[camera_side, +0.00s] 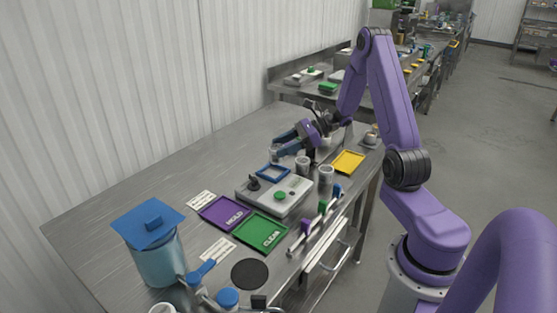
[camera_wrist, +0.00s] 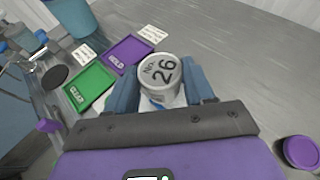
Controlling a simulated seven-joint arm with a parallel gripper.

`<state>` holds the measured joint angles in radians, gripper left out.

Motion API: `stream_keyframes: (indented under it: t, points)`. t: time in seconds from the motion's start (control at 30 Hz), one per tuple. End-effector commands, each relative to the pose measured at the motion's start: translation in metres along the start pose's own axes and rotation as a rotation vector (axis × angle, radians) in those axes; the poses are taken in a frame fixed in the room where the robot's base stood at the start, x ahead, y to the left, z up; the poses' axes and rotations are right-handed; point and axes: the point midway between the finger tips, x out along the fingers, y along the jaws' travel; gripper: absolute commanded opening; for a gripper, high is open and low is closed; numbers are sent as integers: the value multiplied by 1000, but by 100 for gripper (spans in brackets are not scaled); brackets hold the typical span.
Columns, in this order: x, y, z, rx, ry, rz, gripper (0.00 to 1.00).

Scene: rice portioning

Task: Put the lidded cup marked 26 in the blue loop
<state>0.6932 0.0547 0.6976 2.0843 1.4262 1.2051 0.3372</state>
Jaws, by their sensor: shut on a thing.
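The lidded cup marked 26 (camera_wrist: 160,73) is between the two blue fingers of my gripper (camera_wrist: 166,88), its pale lid and number facing the wrist camera. My gripper (camera_side: 280,146) is shut on this cup. In the side view the cup (camera_side: 274,155) is small and partly covered by the fingers. It looks to be above or just behind the blue loop (camera_side: 273,171); the exact height is hard to tell. In the wrist view only a bit of blue shows below the cup, and the cup hides the rest.
A grey device with a green button (camera_side: 280,195) stands in front of the loop. Two other lidded cups (camera_side: 302,166) (camera_side: 326,175) stand to the right, near a yellow tray (camera_side: 348,162). Purple (camera_side: 222,213) and green (camera_side: 260,232) trays lie nearer. The table at the back left is clear.

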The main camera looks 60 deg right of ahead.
Motion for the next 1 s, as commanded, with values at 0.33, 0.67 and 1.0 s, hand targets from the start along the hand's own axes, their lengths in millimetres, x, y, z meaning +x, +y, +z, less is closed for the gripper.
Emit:
stream_keyframes:
  t: [0.33, 0.67, 1.0]
  points:
    - [19, -20, -24, -1, 0, 0, 22]
    - [33, -23, -54, 0, 0, 0, 22]
    - [34, -23, -56, -1, 0, 0, 22]
